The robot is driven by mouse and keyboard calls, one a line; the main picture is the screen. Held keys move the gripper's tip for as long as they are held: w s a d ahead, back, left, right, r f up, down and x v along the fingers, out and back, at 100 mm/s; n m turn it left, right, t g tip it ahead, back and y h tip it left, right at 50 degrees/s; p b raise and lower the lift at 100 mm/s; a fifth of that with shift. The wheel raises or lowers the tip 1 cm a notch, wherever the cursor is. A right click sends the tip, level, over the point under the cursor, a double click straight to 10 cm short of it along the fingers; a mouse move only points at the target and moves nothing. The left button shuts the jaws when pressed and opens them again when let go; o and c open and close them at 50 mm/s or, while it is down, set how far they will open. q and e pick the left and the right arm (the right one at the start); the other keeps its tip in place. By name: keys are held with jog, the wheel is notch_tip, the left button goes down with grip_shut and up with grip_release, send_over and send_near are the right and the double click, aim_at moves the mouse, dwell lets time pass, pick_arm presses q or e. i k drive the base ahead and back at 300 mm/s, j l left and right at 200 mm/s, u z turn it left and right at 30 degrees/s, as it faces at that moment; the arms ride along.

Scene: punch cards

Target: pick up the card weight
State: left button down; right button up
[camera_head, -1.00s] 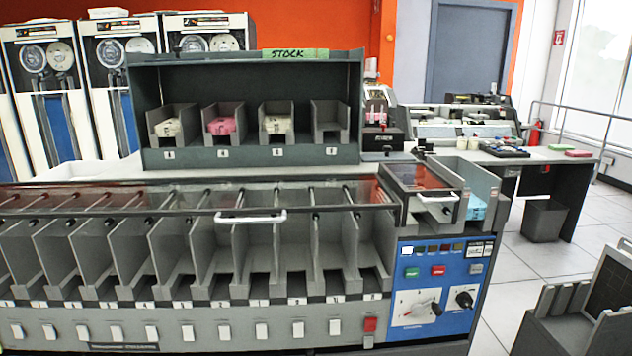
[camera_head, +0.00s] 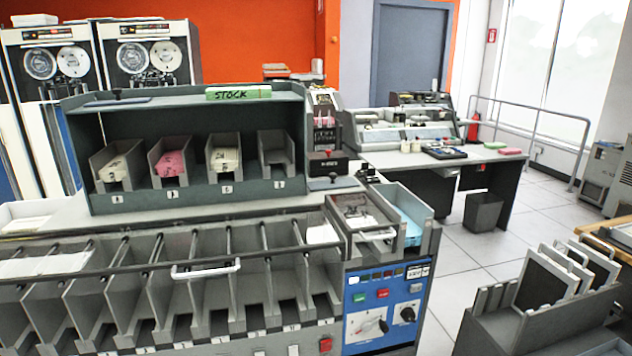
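Two dark flat plates with a small knob are in the head view, and I cannot tell which is the card weight. One dark knobbed plate (camera_head: 117,99) lies on top of the stock rack (camera_head: 190,203), at its left end. The other dark knobbed plate (camera_head: 333,182) lies on the grey machine top, right of the rack and behind the feed hopper (camera_head: 362,216). Neither of my grippers shows in this view.
The card sorter's pockets (camera_head: 215,300) and blue control panel (camera_head: 385,305) fill the front. Light blue cards (camera_head: 410,225) stand right of the hopper. A desk (camera_head: 430,157) with a console is behind. A dark rack (camera_head: 545,318) stands front right. Tiled floor (camera_head: 470,255) lies between.

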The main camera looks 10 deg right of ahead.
aim_at(334, 183)
jog(key=i+l, duration=0.1)
jog(key=l, duration=0.35)
jog(key=i+l, duration=0.15)
jog(key=l, duration=0.3)
jog(key=l+u, duration=0.8)
jog(key=i+j, duration=0.05)
jog(key=j, duration=0.05)
